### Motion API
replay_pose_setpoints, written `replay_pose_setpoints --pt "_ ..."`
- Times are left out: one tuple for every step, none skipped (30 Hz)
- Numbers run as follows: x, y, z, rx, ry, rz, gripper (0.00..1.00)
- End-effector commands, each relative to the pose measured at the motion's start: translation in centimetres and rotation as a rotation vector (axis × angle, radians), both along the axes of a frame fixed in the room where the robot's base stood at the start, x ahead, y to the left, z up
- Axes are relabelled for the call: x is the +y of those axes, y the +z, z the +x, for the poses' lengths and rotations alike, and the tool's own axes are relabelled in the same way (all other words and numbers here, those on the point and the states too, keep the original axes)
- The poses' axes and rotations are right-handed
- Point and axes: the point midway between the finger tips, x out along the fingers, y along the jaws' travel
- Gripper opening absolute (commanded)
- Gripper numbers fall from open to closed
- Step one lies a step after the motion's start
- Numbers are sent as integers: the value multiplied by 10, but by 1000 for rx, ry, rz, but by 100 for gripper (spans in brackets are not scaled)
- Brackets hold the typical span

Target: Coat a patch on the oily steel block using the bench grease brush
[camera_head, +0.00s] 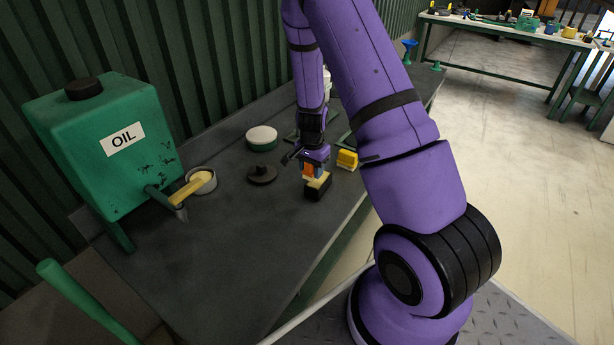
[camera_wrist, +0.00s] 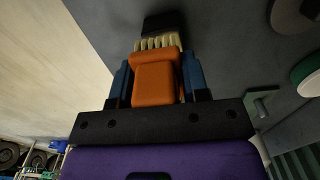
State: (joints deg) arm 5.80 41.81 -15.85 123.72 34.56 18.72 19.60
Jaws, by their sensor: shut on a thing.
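My gripper (camera_head: 314,164) is shut on the orange handle of the grease brush (camera_head: 309,171) above the bench. The wrist view shows the orange handle (camera_wrist: 156,82) between the two blue fingers, with pale bristles pointing away from the gripper. The dark steel block (camera_head: 317,194) lies on the bench directly under the bristles. The block (camera_wrist: 163,22) also shows past the bristle tips in the wrist view. The bristles appear to meet its top face, but I cannot tell firm contact from a small gap. Any coating on the block is too small to make out.
A green oil tank (camera_head: 95,140) stands at the left of the bench (camera_head: 215,260). A dark disc (camera_head: 262,174), a white-topped green tin (camera_head: 262,137) and a yellow object (camera_head: 347,158) surround the block. The front bench is clear.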

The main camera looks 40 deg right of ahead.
Motion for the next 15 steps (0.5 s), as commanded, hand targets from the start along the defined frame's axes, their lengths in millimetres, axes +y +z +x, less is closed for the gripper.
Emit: replay_pose_setpoints --pt "-3 5 -1 -1 0 -1 8" --pt "-4 8 -1 -1 0 -1 8" --pt "-6 12 -2 -3 0 -1 8" --pt "-7 14 -3 -3 -1 -1 8" --pt "-9 17 -4 -2 -1 0 8" --pt "-10 19 -4 -1 -1 -1 8" --pt "-11 21 -5 -1 -1 -1 8" --pt "-12 22 -5 -1 -1 -1 8" --pt "-13 23 -6 -1 0 -1 8" --pt "-13 24 -6 -1 0 -1 8" --pt "-13 24 -6 -1 0 -1 8" --pt "-13 25 -6 0 0 -1 8" --pt "-13 24 -6 0 0 -1 8" --pt "-13 24 -6 0 0 0 8" --pt "-13 24 -6 0 0 -1 8"
